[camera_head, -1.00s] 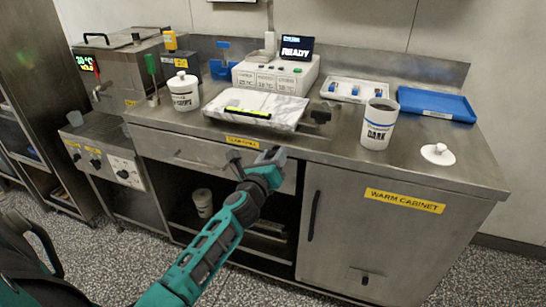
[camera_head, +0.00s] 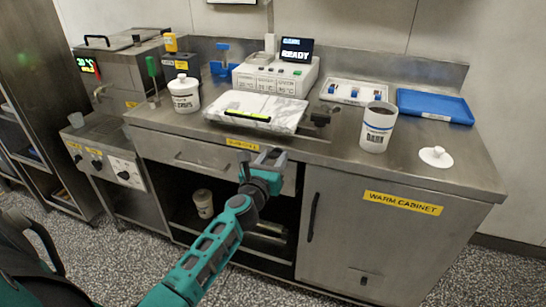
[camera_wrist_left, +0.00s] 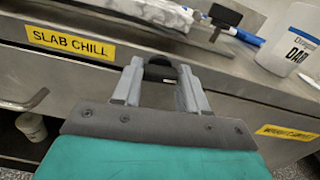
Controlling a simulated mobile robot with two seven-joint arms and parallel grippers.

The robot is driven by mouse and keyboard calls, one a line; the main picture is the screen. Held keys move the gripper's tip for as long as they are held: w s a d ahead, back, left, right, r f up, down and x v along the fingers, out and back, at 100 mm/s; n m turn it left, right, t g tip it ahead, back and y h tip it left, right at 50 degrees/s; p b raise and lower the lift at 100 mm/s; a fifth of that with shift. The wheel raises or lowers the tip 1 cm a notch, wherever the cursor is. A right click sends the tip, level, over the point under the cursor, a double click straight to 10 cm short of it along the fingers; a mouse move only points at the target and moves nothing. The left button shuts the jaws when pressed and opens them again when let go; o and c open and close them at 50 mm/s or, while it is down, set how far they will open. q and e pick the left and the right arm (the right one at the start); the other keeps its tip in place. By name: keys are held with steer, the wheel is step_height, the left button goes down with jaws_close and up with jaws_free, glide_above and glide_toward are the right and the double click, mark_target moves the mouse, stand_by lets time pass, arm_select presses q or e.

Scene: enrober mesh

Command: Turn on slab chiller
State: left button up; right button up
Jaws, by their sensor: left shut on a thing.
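The slab chiller is a pale marble slab (camera_head: 240,103) on the counter, with a yellow and black tool lying on it. A yellow label (camera_wrist_left: 70,42) reading "SLAB CHILL" is on the counter's front edge, below the slab; it also shows in the head view (camera_head: 242,144). My left gripper (camera_head: 268,157) is at the counter front, just right of this label. In the left wrist view its grey fingers (camera_wrist_left: 160,88) are shut on a dark knob-like part (camera_wrist_left: 160,72), mostly hidden between them. I cannot tell its setting. My right gripper is not in view.
A "READY" screen (camera_head: 297,50) tops the white machine behind the slab. A lidded white pot (camera_head: 185,95), an open white cup (camera_head: 377,128), a white lid (camera_head: 436,156) and a blue tray (camera_head: 434,105) stand on the counter. A cabinet handle (camera_head: 313,215) projects below right.

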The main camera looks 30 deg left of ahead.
arm_select(q)
steer(key=shift+m, duration=0.9)
steer(key=m+p, duration=0.1)
steer(key=m, duration=0.4)
steer(key=shift+f+m, duration=0.1)
steer(key=shift+m, duration=0.2)
steer(key=o, duration=1.1)
steer(key=shift+c, duration=0.2)
steer(key=shift+s+d, duration=0.1)
steer(key=v, duration=1.2)
steer(key=shift+s, duration=0.35)
